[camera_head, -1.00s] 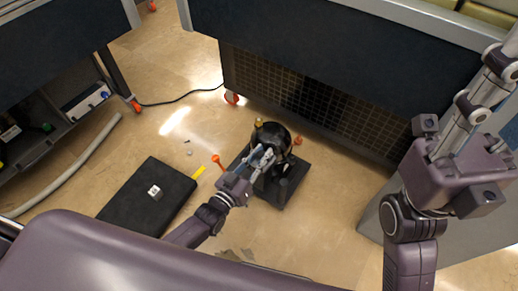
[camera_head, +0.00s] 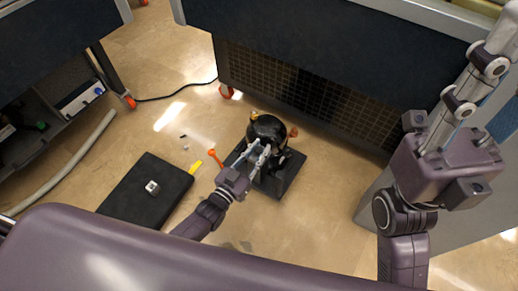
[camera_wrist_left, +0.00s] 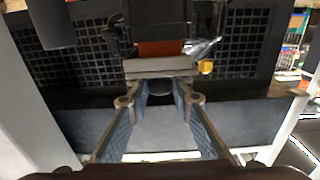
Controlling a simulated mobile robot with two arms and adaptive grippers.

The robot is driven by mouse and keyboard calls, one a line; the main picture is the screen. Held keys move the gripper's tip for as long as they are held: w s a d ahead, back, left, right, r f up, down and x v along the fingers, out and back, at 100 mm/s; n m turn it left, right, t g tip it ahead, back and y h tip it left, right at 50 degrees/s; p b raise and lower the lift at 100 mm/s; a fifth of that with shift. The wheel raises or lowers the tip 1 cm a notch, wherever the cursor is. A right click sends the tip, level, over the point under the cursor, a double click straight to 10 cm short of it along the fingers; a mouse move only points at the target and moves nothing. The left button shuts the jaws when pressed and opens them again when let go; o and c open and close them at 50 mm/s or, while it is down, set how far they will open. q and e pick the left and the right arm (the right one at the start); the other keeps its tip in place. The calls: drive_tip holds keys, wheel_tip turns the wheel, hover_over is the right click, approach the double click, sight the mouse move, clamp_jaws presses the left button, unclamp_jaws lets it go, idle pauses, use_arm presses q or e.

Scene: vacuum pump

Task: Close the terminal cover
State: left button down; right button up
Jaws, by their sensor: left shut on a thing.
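The black vacuum pump (camera_head: 267,128) stands on its dark base (camera_head: 276,187) on the floor. My left gripper (camera_head: 262,151) is at the near side of the pump. In the left wrist view its fingers (camera_wrist_left: 160,85) reach to a pale grey flat part (camera_wrist_left: 158,67) below an orange-brown block (camera_wrist_left: 160,49). The gripper is shut on that part, which looks like the terminal cover; its exact angle cannot be told.
A black case (camera_head: 135,205) with a small pale block (camera_head: 152,187) lies left of the pump. An orange-tipped tool (camera_head: 214,156) and a yellow strip (camera_head: 195,167) lie between them. A dark cabinet with a grille (camera_head: 290,95) stands behind. A grey hose (camera_head: 75,165) lies at the left.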

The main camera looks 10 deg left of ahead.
use_arm(q)
drive_tip(key=c, duration=1.7)
unclamp_jaws()
drive_tip(key=shift+s, duration=0.1)
drive_tip(key=v, duration=1.1)
drive_tip(key=shift+s+a, duration=0.15)
drive_tip(key=shift+s, duration=0.25)
